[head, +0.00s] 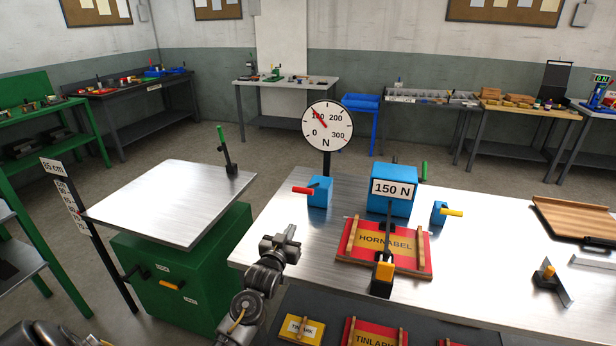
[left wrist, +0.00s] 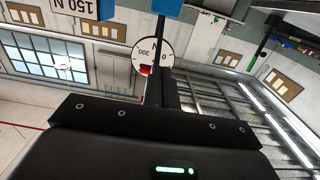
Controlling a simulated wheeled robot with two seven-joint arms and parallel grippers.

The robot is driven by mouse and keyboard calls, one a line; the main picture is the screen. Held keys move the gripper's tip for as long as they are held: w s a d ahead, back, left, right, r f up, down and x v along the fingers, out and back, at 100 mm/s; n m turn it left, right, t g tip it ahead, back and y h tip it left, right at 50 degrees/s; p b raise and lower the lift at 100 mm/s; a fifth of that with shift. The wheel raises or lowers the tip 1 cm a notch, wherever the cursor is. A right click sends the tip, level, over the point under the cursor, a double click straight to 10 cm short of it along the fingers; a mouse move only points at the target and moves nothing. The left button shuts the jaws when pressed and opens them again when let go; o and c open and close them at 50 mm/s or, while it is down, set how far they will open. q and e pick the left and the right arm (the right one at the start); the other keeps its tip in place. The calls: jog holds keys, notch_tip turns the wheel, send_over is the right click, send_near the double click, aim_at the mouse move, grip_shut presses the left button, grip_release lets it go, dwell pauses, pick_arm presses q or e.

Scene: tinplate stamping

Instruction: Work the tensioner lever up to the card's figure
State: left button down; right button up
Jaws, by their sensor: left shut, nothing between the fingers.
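The card (head: 392,189) on a blue box reads 150 N; it also shows upside down in the left wrist view (left wrist: 95,8). The round dial (head: 328,125), marked N, has its red needle pointing up-left, near the 100 mark; part of the dial shows in the left wrist view (left wrist: 152,52). A red-handled lever (head: 303,190) sticks out left from a small blue block below the dial. I cannot tell which lever is the tensioner's. My left gripper (head: 291,236) is shut and empty at the bench's left edge, nearer me than the red handle and apart from it. My right gripper is not in view.
A red HORNABEL panel (head: 385,242) with wooden strips lies on the metal bench, a black and yellow fitting (head: 382,275) at its front edge. A blue block with a yellow handle (head: 451,212) stands to the right. A green cabinet with a metal top (head: 170,200) stands left.

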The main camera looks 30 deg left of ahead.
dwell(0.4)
